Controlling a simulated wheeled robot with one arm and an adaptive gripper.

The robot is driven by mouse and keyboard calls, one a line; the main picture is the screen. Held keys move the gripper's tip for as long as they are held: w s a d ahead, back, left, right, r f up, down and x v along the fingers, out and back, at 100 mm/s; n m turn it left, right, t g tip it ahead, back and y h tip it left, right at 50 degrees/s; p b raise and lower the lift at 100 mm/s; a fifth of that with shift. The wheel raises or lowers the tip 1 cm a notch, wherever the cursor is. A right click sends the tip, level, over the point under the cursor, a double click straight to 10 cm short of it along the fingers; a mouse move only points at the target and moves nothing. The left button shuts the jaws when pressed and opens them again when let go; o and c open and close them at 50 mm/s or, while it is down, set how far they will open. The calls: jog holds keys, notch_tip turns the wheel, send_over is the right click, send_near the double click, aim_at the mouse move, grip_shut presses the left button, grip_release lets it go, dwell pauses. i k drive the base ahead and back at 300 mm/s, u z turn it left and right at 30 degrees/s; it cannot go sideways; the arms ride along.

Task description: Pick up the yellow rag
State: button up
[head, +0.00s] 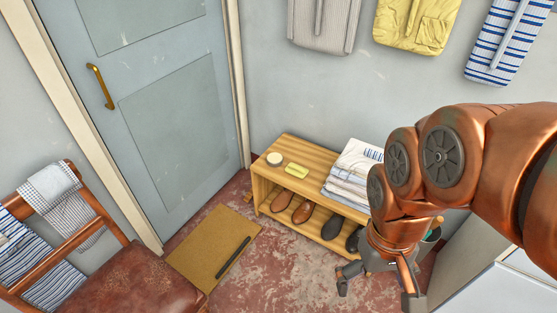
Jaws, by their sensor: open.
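A small yellow piece (297,170), which looks like the folded yellow rag, lies flat on top of the wooden shoe bench (284,150). It is too small to make out its fabric. My gripper (378,289) hangs at the lower right with its fingers spread and pointing down. It is empty, in front of the bench's right part, and well to the right of the yellow piece. Nothing covers the yellow piece in the head view.
A round tin (274,159) sits left of the yellow piece, and folded cloths (352,173) lie to its right. Shoes (303,212) stand on the lower shelf. A mat (205,250) with a dark bar and a chair (125,282) are left. Bare floor lies before the bench.

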aim_at(294, 169)
jog(key=u, duration=0.45)
jog(key=k, duration=0.55)
jog(key=z, duration=0.4)
jog(key=i, duration=1.25)
jog(key=u, duration=0.6)
jog(key=i, duration=0.5)
jog(key=u, duration=0.55)
